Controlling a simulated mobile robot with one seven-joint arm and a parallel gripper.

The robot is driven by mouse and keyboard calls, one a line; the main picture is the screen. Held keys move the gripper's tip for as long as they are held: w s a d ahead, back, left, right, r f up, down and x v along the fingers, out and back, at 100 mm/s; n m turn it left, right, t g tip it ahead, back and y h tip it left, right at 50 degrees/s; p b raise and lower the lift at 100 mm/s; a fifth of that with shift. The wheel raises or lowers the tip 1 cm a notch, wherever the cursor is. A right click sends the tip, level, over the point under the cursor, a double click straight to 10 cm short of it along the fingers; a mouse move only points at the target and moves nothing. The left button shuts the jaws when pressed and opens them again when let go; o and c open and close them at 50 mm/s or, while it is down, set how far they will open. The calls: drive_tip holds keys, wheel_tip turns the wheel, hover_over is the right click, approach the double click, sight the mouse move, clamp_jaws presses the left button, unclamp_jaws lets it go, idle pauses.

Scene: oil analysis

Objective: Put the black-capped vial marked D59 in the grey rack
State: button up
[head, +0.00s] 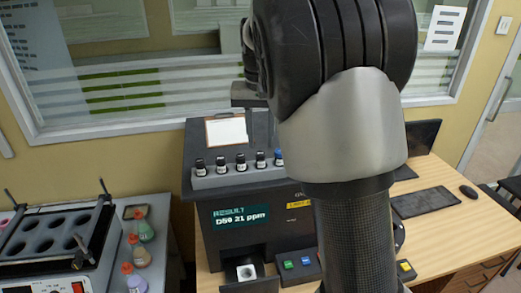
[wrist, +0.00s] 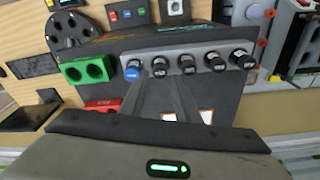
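The grey rack (head: 232,179) is a long strip on top of the dark analyser. It holds several black-capped vials (head: 220,165) and one blue-capped vial (head: 278,158). The wrist view shows the same grey rack (wrist: 148,53), with the blue-capped vial (wrist: 132,72) at its left end and black-capped vials (wrist: 187,66) beside it. I cannot read their labels, so I cannot tell which is D59. My gripper (head: 260,128) hangs above the analyser top behind the rack, fingers apart and empty. My arm hides part of the analyser.
The analyser screen (head: 240,217) reads "RESULT D59 21 ppm". Its small sample drawer (head: 246,272) is out. A green two-hole holder (wrist: 87,70) and a red one (wrist: 103,105) stand beside the grey rack. A clipboard (head: 227,131) lies behind it. Coloured bottles (head: 140,255) stand left.

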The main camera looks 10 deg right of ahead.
sight(260, 156)
wheel_tip(260, 156, up, 6)
drive_tip(key=s+d+r+n+t+y, duration=0.1)
drive_tip(key=s+r+t, duration=0.1)
drive_tip(key=s, duration=1.2)
drive_tip(key=s+f+n+t, duration=0.1)
drive_tip(key=s+f, duration=0.2)
drive_tip(key=s, duration=0.4)
drive_tip(key=s+f+n+t, duration=0.1)
drive_tip(key=s+f, duration=0.2)
drive_tip(key=s, duration=0.4)
drive_tip(key=shift+s+a+f+h, duration=0.15)
drive_tip(key=shift+a+f+h, duration=0.15)
drive_tip(key=shift+a+f, duration=0.1)
